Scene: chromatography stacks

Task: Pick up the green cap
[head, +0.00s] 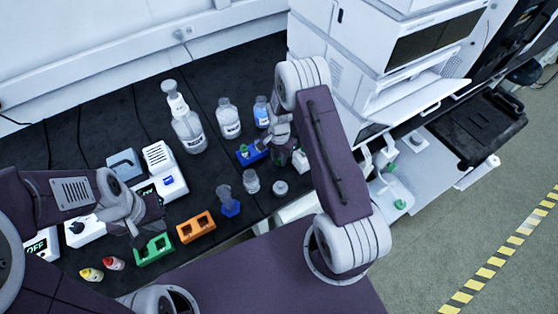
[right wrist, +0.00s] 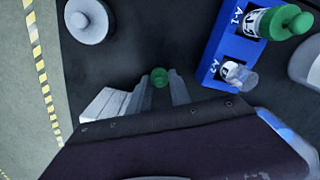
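A small green cap (right wrist: 159,77) shows between the fingertips of my right gripper (right wrist: 159,85) in the right wrist view. The fingers are apart with the cap between them; I cannot tell whether they press on it. In the head view my right gripper (head: 281,150) points down beside the blue rack (head: 250,153), and the cap is not clear there. In the right wrist view the rack (right wrist: 216,55) holds a green-capped vial (right wrist: 262,23) at A-1 and an uncapped clear vial (right wrist: 238,74) at A-2. My left gripper (head: 146,220) hangs at the left, fingers unclear.
A round grey-white piece (head: 280,187) and a clear jar (head: 251,181) stand near my right gripper. Bottles (head: 187,130) stand behind. Orange (head: 196,227) and green (head: 154,249) racks lie in front. White instruments (head: 370,60) stand on the right.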

